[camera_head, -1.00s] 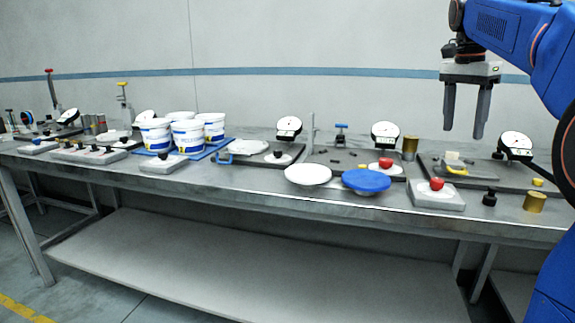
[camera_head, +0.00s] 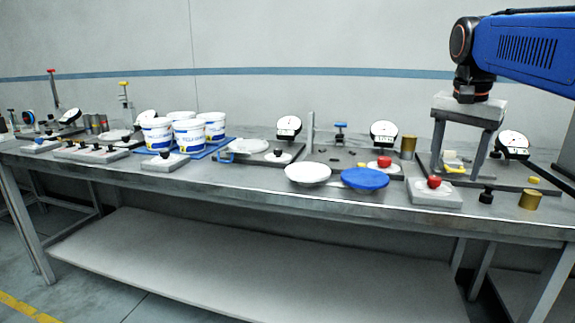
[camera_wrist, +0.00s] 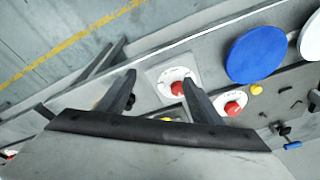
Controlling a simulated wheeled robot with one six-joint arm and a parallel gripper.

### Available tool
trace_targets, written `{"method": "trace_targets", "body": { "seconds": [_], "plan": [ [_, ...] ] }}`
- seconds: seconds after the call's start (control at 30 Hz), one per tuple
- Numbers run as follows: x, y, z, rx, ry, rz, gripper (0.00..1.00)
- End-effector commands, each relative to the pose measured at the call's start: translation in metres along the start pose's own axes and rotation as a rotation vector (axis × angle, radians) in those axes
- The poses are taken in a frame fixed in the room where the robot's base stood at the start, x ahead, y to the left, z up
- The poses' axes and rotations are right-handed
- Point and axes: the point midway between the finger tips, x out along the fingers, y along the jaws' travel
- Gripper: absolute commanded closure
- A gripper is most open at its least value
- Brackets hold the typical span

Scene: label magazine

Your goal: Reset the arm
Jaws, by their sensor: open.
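My gripper (camera_head: 460,155) hangs over the right part of the workbench in the head view, fingers pointing down, well apart and with nothing between them. Behind and between the fingers stands a fixture with a yellow handle (camera_head: 454,169). In the wrist view my gripper (camera_wrist: 160,92) shows two spread dark fingers over the bench edge, with a red button on a grey box (camera_wrist: 172,86) between them in the picture. A second red button (camera_wrist: 232,107) shows just right of the right finger.
A blue disc (camera_head: 365,178) and a white bowl-like disc (camera_head: 307,173) lie near the bench's front edge. White tubs (camera_head: 188,137) stand on a blue tray at left. A brass cylinder (camera_head: 530,199) and a dial gauge (camera_head: 513,145) are at right. The lower shelf (camera_head: 230,265) is empty.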

Motion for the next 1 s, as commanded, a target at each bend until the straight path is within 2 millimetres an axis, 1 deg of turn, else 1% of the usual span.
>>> {"method": "trace_targets", "body": {
  "seconds": [0.03,0.17,0.37,0.4,0.57,0.6,0.7,0.83,0.9,1.0],
  "plan": [
    [0.008,0.007,0.018,-0.046,0.007,-0.013,0.40],
    [0.033,0.021,0.056,-0.175,0.029,-0.047,0.40],
    [0.079,0.045,0.115,-0.369,0.069,-0.097,0.40],
    [0.090,0.051,0.126,-0.407,0.077,-0.106,0.40],
    [0.133,0.073,0.172,-0.558,0.116,-0.142,0.40],
    [0.145,0.079,0.183,-0.595,0.126,-0.150,0.40],
    [0.173,0.092,0.208,-0.678,0.150,-0.168,0.40],
    [0.202,0.106,0.232,-0.761,0.176,-0.185,0.40],
    [0.212,0.111,0.240,-0.790,0.186,-0.190,0.40],
    [0.220,0.114,0.247,-0.814,0.195,-0.195,0.40]
  ]
}}
